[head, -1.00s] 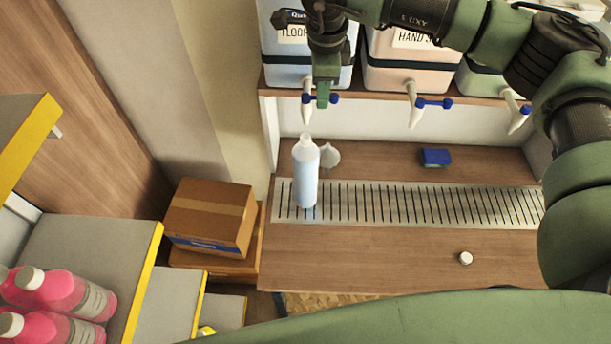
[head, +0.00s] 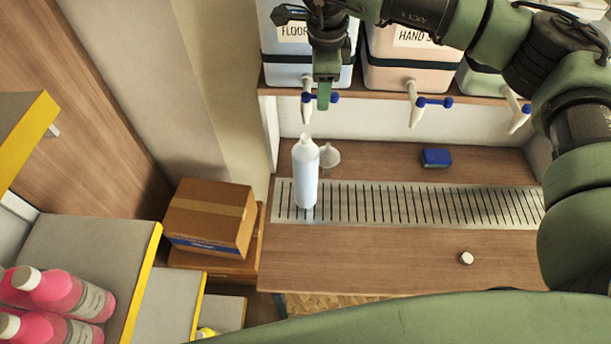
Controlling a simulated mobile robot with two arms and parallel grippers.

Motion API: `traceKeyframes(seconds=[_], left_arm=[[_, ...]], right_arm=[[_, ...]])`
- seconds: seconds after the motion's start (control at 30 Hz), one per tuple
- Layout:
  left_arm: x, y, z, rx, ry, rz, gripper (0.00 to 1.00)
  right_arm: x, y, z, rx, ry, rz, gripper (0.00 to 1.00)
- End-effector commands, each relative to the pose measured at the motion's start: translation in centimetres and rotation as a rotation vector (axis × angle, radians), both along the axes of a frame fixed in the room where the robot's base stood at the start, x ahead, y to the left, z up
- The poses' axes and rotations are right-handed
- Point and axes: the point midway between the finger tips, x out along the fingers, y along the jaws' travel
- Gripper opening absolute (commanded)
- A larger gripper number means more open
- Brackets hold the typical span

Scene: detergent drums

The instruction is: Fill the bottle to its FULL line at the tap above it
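The bottle (head: 305,178) stands upright and uncapped on the slotted drip grate (head: 420,204), under the tap (head: 307,110) of the drum labelled FLOOR (head: 285,70). Its body looks pale blue; I cannot make out the FULL line or the exact liquid level. No clear stream shows between spout and bottle mouth. My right gripper (head: 323,100) comes down from above in front of the drum, at the tap's blue lever (head: 334,98). Its fingers hide part of the lever; whether they touch it or are closed is unclear. My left gripper is out of view.
A clear funnel (head: 331,155) lies behind the bottle, right of it. A blue sponge (head: 436,157) and a white cap (head: 466,258) are on the counter. The HAND drum (head: 402,65) has its own tap. Cardboard boxes (head: 208,215) and shelved pink bottles (head: 55,290) are left.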

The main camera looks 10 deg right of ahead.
Motion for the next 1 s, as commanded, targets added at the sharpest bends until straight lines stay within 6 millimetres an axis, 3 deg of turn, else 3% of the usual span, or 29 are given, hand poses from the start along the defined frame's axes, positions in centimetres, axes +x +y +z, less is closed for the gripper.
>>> traceKeyframes(seconds=[0.7,1.0], left_arm=[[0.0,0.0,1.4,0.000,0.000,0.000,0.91],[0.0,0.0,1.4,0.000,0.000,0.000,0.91]], right_arm=[[-0.5,0.1,4.1,0.001,-0.001,0.000,0.55],[-0.6,0.1,4.4,0.000,0.000,0.000,0.55]])
